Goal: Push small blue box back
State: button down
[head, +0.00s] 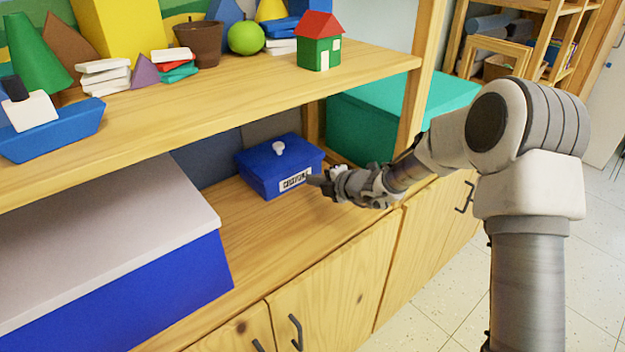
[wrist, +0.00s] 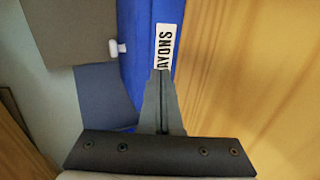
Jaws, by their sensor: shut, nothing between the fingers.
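The small blue box (head: 273,177) stands on the lower shelf, with a lid, a white knob and a white label on its front. In the wrist view the box (wrist: 137,52) is partly hidden behind my fingers, and its label (wrist: 167,45) reads "AYONS" as far as it shows. My gripper (head: 318,180) is at the right end of the box's front face, close to the label. Its fingers (wrist: 162,75) are shut together with nothing between them. The tips look at or very near the front face; I cannot tell whether they touch.
A large blue box with a pale lid (head: 95,235) fills the shelf's left part. A teal box (head: 365,125) stands behind an upright post to the right. The upper shelf (head: 215,85) overhangs, holding toys. Bare shelf (head: 250,240) lies in front of the small box.

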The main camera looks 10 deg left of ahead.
jog(key=shift+s+d+r, duration=0.1)
jog(key=shift+d+r, duration=0.1)
jog(key=shift+r, duration=0.2)
jog(key=shift+s+d+p, duration=0.2)
jog(key=shift+s+d, duration=0.85)
jog(key=shift+d, duration=0.3)
jog(key=shift+s+d+p, duration=0.2)
jog(key=shift+s+d, duration=0.8)
jog(key=shift+d, duration=0.35)
jog(key=s+d+p, duration=0.3)
jog(key=s+d, duration=0.6)
jog(key=d, duration=0.2)
jog(key=shift+d, duration=0.1)
jog(key=s+a+r+n+g+h+p, duration=0.1)
jog(key=s+r+n+g, duration=0.2)
jog(key=s+r+n, duration=0.7)
jog(key=s+a+r+n+g+h+p, duration=0.15)
jog(key=s+r+n, duration=0.3)
jog(key=n, duration=1.05)
jog(key=s+d+r+n+t+h+p, duration=0.1)
jog(key=s+d+r+n+h, duration=0.2)
jog(key=d+n, duration=0.4)
jog(key=s+d+r+n+t+h+p, duration=0.1)
jog(key=s+d+r+n+h, duration=0.3)
jog(key=d+r+n, duration=0.3)
jog(key=s+n, duration=0.1)
jog(key=n, duration=0.3)
jog(key=shift+s+d+r+n+p, duration=0.3)
jog(key=shift+s+r+p, duration=0.05)
jog(key=shift+r, duration=0.05)
